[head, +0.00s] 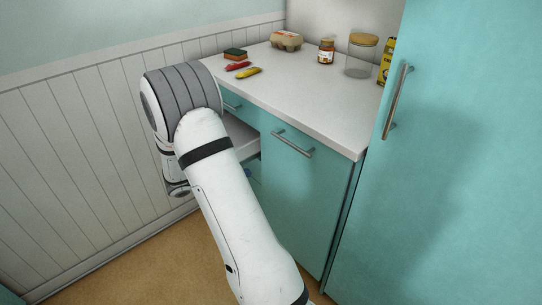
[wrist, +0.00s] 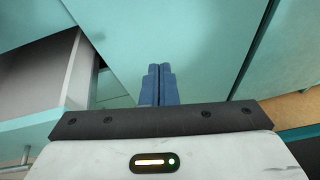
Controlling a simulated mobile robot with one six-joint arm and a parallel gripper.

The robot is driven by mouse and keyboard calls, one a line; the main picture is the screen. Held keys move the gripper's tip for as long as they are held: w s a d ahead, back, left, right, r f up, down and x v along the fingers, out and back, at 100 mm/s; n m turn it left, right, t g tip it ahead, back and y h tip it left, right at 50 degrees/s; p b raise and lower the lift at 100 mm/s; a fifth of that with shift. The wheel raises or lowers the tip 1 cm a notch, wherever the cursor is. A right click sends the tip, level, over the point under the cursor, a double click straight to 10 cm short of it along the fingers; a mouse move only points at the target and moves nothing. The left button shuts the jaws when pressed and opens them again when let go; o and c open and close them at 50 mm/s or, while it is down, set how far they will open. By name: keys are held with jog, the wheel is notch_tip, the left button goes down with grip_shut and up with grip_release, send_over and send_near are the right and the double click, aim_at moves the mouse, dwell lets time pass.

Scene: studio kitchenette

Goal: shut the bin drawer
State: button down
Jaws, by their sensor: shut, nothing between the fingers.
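A drawer (head: 240,138) stands pulled out below the counter in the head view, partly hidden behind my arm. Its pale grey inside shows; it seems to be the bin drawer, but its front is hidden there. In the wrist view, an open drawer (wrist: 38,80) with grey inside and teal edges is at the left. My gripper (wrist: 159,70) is shut and empty, its blue fingers together in front of teal panels, to the right of that drawer. I cannot tell whether the fingertips touch a panel.
A teal front with a bar handle (head: 293,143) is right of the open drawer. A tall teal door (head: 460,150) stands at the right. A panelled wall (head: 80,150) is close at left.

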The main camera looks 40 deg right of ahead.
jog(key=w+f+n+t, duration=0.1)
jog(key=w+f+n, duration=0.1)
jog(key=h, duration=0.1)
send_near(278, 159)
jog(key=x, duration=0.5)
jog(key=shift+s+d+f+b, duration=0.1)
jog(key=shift+d+f+b, duration=0.15)
jog(key=shift+b, duration=0.1)
jog(key=shift+d, duration=0.5)
